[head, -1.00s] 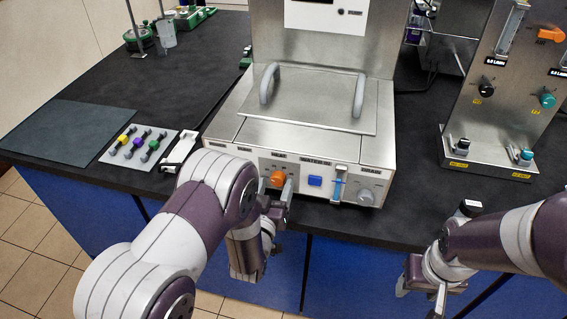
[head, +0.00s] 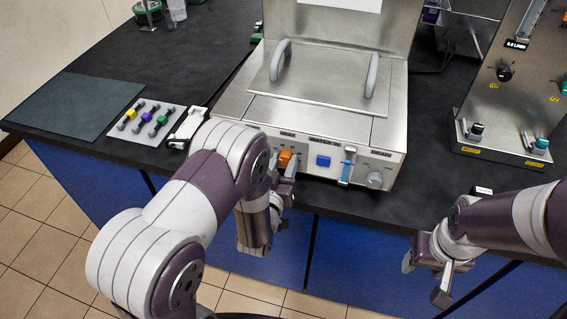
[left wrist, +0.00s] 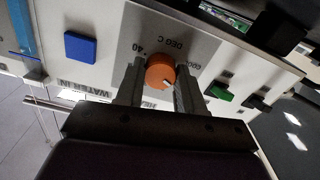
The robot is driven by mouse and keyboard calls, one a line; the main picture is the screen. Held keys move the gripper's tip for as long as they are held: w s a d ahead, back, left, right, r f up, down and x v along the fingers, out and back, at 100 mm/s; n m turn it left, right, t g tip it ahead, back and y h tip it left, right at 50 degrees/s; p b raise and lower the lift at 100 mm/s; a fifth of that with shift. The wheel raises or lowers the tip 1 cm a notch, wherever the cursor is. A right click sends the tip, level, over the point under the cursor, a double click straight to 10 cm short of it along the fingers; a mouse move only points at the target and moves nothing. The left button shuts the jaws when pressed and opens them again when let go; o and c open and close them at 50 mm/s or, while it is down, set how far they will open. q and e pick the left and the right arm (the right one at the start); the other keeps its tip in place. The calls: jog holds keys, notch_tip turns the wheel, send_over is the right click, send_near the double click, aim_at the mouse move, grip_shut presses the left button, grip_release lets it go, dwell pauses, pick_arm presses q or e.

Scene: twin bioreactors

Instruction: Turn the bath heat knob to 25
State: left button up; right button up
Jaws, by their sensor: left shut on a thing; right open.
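The bath heat knob (head: 285,158) is orange and sits at the left of the front panel of the steel bath (head: 240,115). In the left wrist view the knob (left wrist: 160,70) is round, with a white mark toward its lower right edge. The dial print around it includes "DEG C" and "40"; the rest is partly hidden or too small to read. My left gripper (head: 285,175) is at the panel, shut on the knob; in the left wrist view one finger lies on each side of it. My right gripper (head: 424,279) is open and empty, in front of the counter edge.
Right of the knob are a blue square button (head: 323,160), a blue-handled valve (head: 347,166) and a grey knob (head: 375,179). A tray with coloured clamps (head: 147,121) and a white tool (head: 187,127) lie left of the bath. A steel gas panel (head: 515,95) stands at the right.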

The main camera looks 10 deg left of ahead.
pick_arm(q)
jog(key=shift+m, duration=0.3)
jog(key=m, duration=0.3)
jog(key=shift+m+b, duration=0.3)
jog(key=shift+b, duration=0.1)
jog(key=shift+m, duration=2.1)
jog(key=o, duration=1)
jog(key=shift+w, duration=0.1)
jog(key=shift+o, duration=0.2)
jog(key=shift+b, duration=0.3)
